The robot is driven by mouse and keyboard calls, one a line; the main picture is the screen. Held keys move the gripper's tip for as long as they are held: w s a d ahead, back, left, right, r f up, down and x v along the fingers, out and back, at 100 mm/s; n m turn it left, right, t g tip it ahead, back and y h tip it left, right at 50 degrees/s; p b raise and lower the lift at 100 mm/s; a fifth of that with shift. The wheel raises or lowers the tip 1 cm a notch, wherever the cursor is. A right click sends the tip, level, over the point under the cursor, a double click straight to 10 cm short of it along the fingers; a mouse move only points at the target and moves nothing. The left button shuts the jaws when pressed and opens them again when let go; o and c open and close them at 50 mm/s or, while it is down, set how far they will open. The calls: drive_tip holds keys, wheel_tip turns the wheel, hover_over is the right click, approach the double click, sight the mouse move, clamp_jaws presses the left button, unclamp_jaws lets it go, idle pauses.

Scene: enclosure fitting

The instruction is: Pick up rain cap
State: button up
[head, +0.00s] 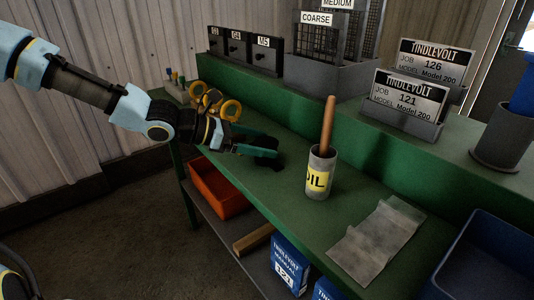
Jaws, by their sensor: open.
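My gripper (272,157) reaches in from the left, low over the left half of the green bench top (283,205). Its dark jaws are open, and I see nothing held between them. I cannot make out a rain cap for certain in the head view. The gripper and wrist hide part of the bench behind and below them. Several yellow ring-shaped parts (231,110) show just behind my wrist; I cannot tell what they belong to.
An oil tin (317,183) with a wooden handle (328,125) stands right of my gripper. A grey cloth (375,240) lies nearer the front. Labelled bins (236,48) and job signs (407,100) line the raised back shelf. A blue tray (490,245) is at right, an orange bin (215,185) below.

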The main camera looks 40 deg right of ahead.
drive_tip(key=shift+d, duration=0.1)
drive_tip(key=shift+c, duration=0.2)
drive_tip(key=c, duration=1.5)
